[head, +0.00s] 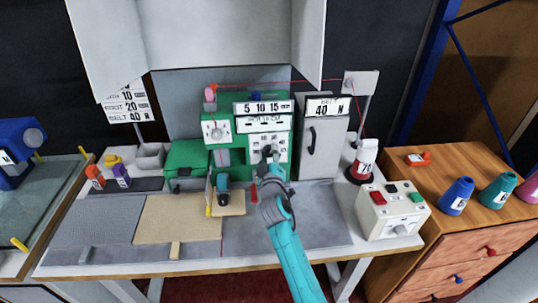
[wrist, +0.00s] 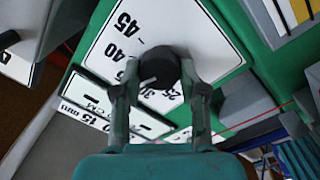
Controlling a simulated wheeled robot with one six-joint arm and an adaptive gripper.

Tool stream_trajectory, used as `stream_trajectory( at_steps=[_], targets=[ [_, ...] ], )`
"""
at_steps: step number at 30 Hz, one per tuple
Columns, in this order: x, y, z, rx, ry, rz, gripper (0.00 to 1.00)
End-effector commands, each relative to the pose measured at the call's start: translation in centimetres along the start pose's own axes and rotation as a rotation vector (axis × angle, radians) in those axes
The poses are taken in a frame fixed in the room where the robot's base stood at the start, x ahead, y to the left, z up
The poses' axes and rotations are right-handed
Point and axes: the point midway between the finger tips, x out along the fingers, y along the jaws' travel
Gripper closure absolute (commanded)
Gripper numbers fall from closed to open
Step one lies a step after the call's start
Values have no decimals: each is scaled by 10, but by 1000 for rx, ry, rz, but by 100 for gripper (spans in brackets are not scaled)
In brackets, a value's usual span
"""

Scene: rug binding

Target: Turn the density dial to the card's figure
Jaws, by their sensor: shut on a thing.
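The density dial is a round black knob (wrist: 158,66) with a white pointer mark, set on a white plate (wrist: 205,38) printed with figures; 45 and 40 read clearly, the others are partly hidden. My gripper (head: 268,168) is shut on the knob, one finger on each side. In the head view the plate (head: 256,143) is on the green machine's front, and my gripper mostly covers the knob. A white card (head: 125,103) at the back left shows rows with 10, 20 and 40. A sign (head: 327,106) on the grey cabinet reads 40 N, with small print above.
A 5 10 15 scale (head: 263,107) sits above the dial plate. The grey cabinet (head: 322,147) stands close on the right. A control box (head: 392,210) with coloured buttons and a red-and-white bottle (head: 364,160) are farther right. A beige board (head: 175,222) lies front left.

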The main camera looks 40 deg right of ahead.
Motion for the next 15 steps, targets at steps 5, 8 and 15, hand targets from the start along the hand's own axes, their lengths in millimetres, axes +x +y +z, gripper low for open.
stream_trajectory(
  at_steps=[5,8,15],
  targets=[
    [0,-1,0,1,0,-1,93],
    [0,-1,0,1,0,-1,33],
    [0,0,0,1,0,-1,33]
  ],
)
